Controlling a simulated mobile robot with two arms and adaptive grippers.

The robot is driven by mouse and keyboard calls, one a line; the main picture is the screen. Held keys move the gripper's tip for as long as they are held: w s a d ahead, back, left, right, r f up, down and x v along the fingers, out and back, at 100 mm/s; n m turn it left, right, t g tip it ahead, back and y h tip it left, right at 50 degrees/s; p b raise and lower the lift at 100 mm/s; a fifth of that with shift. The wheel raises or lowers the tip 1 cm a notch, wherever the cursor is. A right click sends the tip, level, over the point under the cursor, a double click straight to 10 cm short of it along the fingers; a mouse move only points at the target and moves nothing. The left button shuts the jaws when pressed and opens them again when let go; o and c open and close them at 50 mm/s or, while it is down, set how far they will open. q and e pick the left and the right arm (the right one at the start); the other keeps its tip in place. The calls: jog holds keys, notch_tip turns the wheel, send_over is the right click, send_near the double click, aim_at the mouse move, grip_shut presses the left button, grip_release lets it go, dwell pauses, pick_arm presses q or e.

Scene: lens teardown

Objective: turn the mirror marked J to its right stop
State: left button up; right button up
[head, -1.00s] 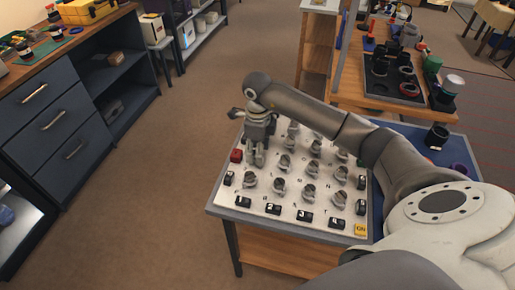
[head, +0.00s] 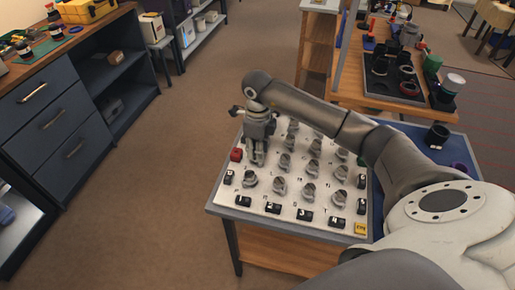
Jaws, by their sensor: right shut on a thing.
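A white board (head: 233,198) on a grey-edged table carries several small grey mirrors on round mounts, in rows with small letters beside them. The letters are too small for me to tell which mirror is J. My right gripper (head: 257,160) points down at the left side of the board, near the red block, and is shut on a mirror there. The gripper's fingers hide most of that mirror, and its mark does not show. My left gripper is not in view.
A red block (head: 237,155) sits at the board's left edge. Black numbered blocks (head: 273,208) line the front edge, with a yellow tag (head: 361,229) at the front right corner. Uncovered mirrors (head: 250,179) stand close to the gripper. Floor is free to the left.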

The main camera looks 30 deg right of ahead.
jog(key=m, duration=0.8)
jog(key=shift+r+m, duration=0.1)
jog(key=shift+m, duration=0.2)
jog(key=m, duration=0.4)
jog(key=shift+m, duration=0.3)
jog(key=shift+m+p, duration=0.35)
jog(key=shift+m, duration=1.45)
jog(key=o, duration=1.1)
jog(key=shift+c, duration=0.2)
